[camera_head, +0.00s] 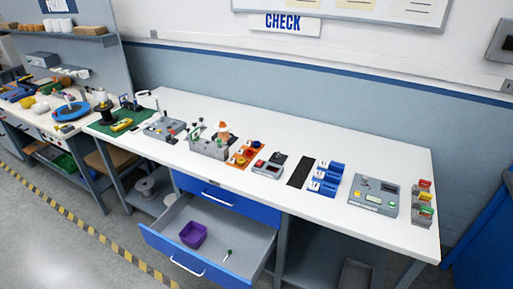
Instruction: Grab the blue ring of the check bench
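The check bench (345,145) is a long white-topped table below a CHECK sign (281,22). I cannot clearly make out a blue ring on it. Small orange holders (238,160) near its middle carry round parts too small to tell apart. My gripper is not in view.
An open drawer (165,238) juts from the bench front and holds a purple bin (193,234). The bench's back strip is mostly clear.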

